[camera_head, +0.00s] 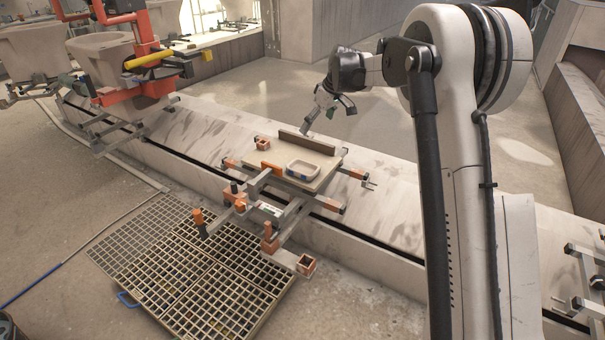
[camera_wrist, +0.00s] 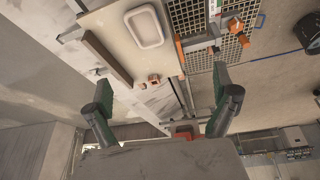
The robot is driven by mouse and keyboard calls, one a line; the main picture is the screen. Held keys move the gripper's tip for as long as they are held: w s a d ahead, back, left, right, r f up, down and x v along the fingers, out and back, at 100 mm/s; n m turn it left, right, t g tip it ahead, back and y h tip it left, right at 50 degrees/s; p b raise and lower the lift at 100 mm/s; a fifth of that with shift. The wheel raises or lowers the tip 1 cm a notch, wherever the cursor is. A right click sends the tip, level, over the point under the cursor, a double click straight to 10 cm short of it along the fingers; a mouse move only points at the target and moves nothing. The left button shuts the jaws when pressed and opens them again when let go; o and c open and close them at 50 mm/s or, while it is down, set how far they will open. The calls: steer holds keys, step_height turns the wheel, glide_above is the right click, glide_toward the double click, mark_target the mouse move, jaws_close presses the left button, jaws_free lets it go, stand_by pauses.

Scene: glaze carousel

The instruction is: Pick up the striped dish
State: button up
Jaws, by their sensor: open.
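The striped dish (camera_head: 302,169) is a small oblong dish with a pale rim and a darker bluish band on its side. It sits upright on a pale board (camera_head: 325,160) on the metal stand. In the wrist view the dish (camera_wrist: 147,42) shows from above at the top centre, pale inside and empty. My gripper (camera_head: 324,115) is above and beyond the board's far edge, apart from the dish. In the wrist view my gripper (camera_wrist: 151,77) has its two green-padded fingers spread wide with nothing between them.
A dark upright bar (camera_head: 306,142) edges the board's far side. A small terracotta block (camera_head: 262,144) and an orange piece (camera_head: 271,168) stand at its left. Floor grating (camera_head: 185,265) lies in front. A red-orange frame (camera_head: 150,90) holds a large basin at the left.

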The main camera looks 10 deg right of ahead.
steer(key=n+b, duration=0.2)
glide_toward(302, 170)
steer(key=shift+g+y, duration=0.3)
steer(key=shift+y, duration=0.1)
steer(key=b+x, duration=0.1)
steer(key=x, duration=0.1)
steer(key=b+x, duration=0.1)
steer(key=x, duration=0.2)
steer(key=b+x, duration=0.1)
steer(key=x, duration=0.2)
steer(key=shift+w+d+f+b, duration=0.2)
steer(key=shift+w+d+b, duration=0.05)
steer(key=shift+w+b, duration=0.1)
steer(key=c, duration=1.4)
